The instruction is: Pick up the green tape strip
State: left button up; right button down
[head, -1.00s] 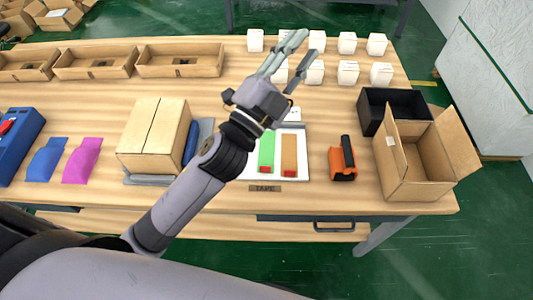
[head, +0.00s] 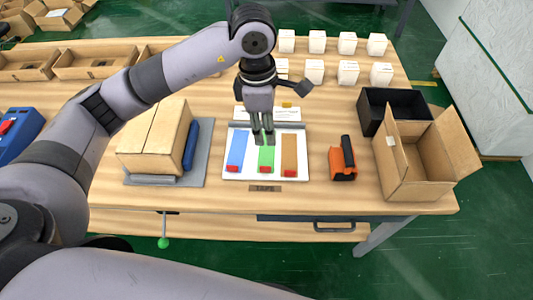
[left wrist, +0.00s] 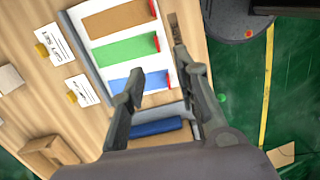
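The green tape strip (head: 267,158) lies on a white board (head: 253,177) near the table's front, between a blue strip (head: 237,150) and a brown strip (head: 289,155). Its front end is red. My left gripper (head: 262,137) points down over the far end of the green strip, with its fingers apart and nothing between them. The left wrist view shows the green strip (left wrist: 124,51) beyond the open left fingers (left wrist: 154,50). Whether the fingertips touch the board cannot be told. My right gripper is not in view.
An orange and black tape dispenser (head: 343,162) and an open cardboard box (head: 409,165) stand to the right. A closed carton (head: 150,140) stands to the left. White boxes (head: 317,42) stand in rows behind. Bare table lies between board and dispenser.

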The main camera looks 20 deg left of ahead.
pick_arm(q)
jog(key=a+y, duration=0.1)
jog(key=a, duration=0.1)
jog(key=p, duration=0.3)
send_over(259, 165)
jog(key=s, duration=0.1)
notch_tip(259, 165, down, 11)
jog(key=shift+s+d+f, duration=0.1)
jog(key=shift+d+f, duration=0.05)
jog(key=shift+f, duration=0.05)
jog(key=f, duration=0.1)
jog(key=f+p, duration=0.1)
jog(key=f, duration=0.1)
jog(key=f+p, duration=0.1)
jog(key=shift+s+d+f, duration=0.25)
jog(key=shift+s+f, duration=0.1)
jog(key=shift+f, duration=0.4)
grip_shut()
